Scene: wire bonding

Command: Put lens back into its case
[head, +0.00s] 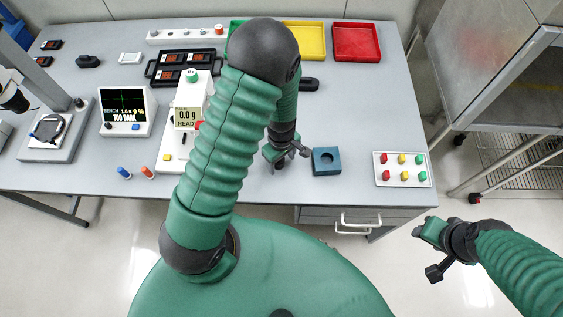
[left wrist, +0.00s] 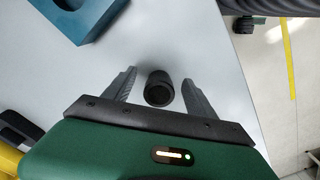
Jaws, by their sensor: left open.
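The lens (left wrist: 159,88), a short black cylinder, stands on the grey table between the two fingers of my open left gripper (left wrist: 158,90) in the left wrist view. Gaps show on both sides of it, so the fingers are not closed on it. In the head view my left gripper (head: 281,158) is low over the table near its front edge, and partly hides the lens. The case is a blue block with a round hole (head: 326,170), just right of that gripper; its corner shows in the left wrist view (left wrist: 92,22). My right gripper (head: 432,236) hangs off the table; its jaws are unclear.
A white tray with coloured pegs (head: 403,181) lies right of the case. A white scale (head: 173,150) and a small monitor (head: 127,128) stand left. Yellow (head: 304,55) and red (head: 357,57) bins sit at the back. The table between bins and case is largely clear.

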